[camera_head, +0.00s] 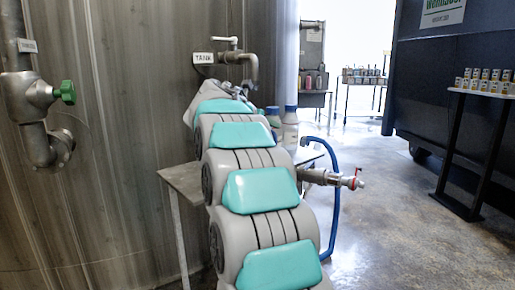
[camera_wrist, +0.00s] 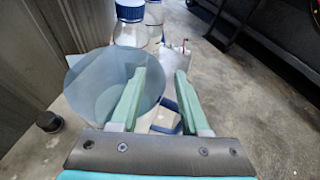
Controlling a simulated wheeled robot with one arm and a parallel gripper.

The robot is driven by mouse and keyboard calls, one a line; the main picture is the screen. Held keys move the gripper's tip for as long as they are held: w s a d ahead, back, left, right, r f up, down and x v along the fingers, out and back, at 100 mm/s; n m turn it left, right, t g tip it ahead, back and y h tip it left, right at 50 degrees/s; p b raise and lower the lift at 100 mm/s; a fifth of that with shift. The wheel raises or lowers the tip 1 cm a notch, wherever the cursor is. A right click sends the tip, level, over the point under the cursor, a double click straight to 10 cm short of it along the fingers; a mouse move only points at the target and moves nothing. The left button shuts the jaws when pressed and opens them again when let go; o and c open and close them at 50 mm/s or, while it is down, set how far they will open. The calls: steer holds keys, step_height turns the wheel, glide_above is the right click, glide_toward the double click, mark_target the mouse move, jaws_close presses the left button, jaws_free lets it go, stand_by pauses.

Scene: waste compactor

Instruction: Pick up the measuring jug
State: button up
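The measuring jug (camera_wrist: 88,92) is a translucent, bluish, wide-mouthed vessel. It stands upright on the grey worktop at the left of the wrist view. My gripper (camera_wrist: 160,74) is open, with its two green fingers apart. The left finger overlaps the jug's right side in the picture, and the right finger is to the right of the jug. Part of the jug's right rim shows between the fingers; whether either finger touches it I cannot tell. In the head view my arm hides the jug, and my gripper (camera_head: 228,90) is only partly visible at the arm's far end.
A blue-capped bottle (camera_wrist: 130,30) stands just behind the jug, with another bottle (camera_wrist: 154,18) beside it. A small dark cap (camera_wrist: 48,122) lies left of the jug. A metal tank (camera_head: 110,130) borders the worktop (camera_head: 182,180) on the left. Open floor (camera_head: 385,220) lies right.

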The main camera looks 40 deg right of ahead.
jaws_close()
stand_by(1.2)
